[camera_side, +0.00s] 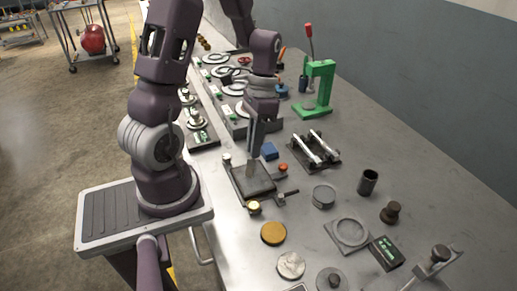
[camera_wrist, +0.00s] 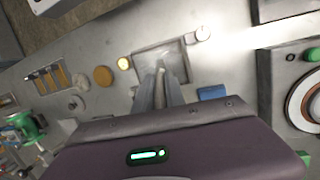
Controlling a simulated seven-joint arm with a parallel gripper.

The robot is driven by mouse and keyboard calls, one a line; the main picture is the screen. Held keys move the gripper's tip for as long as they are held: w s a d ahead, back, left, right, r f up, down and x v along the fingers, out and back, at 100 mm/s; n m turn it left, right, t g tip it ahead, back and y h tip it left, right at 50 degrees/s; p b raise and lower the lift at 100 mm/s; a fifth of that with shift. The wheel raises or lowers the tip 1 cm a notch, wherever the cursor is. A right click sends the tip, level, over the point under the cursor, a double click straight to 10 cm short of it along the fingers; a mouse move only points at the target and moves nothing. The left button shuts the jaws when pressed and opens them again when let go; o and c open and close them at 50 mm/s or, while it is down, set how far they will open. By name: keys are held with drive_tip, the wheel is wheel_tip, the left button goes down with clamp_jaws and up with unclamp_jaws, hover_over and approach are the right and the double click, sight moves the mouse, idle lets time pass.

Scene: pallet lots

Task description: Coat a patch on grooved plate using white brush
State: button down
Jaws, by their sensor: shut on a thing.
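The plate (camera_side: 262,187) is a dark square in a metal frame with knobs at its corners, lying on the bench. It also shows in the wrist view (camera_wrist: 178,52), ahead of my fingers; its grooves are too small to make out. My gripper (camera_side: 256,152) points down over the plate. It is shut on a slim pale thing, apparently the white brush (camera_side: 249,170), which also shows between the fingers in the wrist view (camera_wrist: 160,77). The brush's lower end is at or just above the plate; I cannot tell whether it touches. Most of the brush is hidden by the fingers.
A blue block (camera_side: 270,151) sits just behind the plate. A brass disc (camera_side: 273,233) and a grey round tin (camera_side: 324,196) lie nearby. A clamp fixture (camera_side: 315,150) and a green press (camera_side: 318,88) stand farther right. Bare bench lies toward the right wall.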

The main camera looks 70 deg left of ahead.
drive_tip(key=s+a, duration=0.2)
drive_tip(key=a, duration=0.3)
drive_tip(key=shift+w+d, duration=0.2)
drive_tip(key=shift+d, duration=4.35)
wheel_tip(320, 180, up, 8)
drive_tip(key=shift+r, duration=0.15)
drive_tip(key=shift+a, duration=0.1)
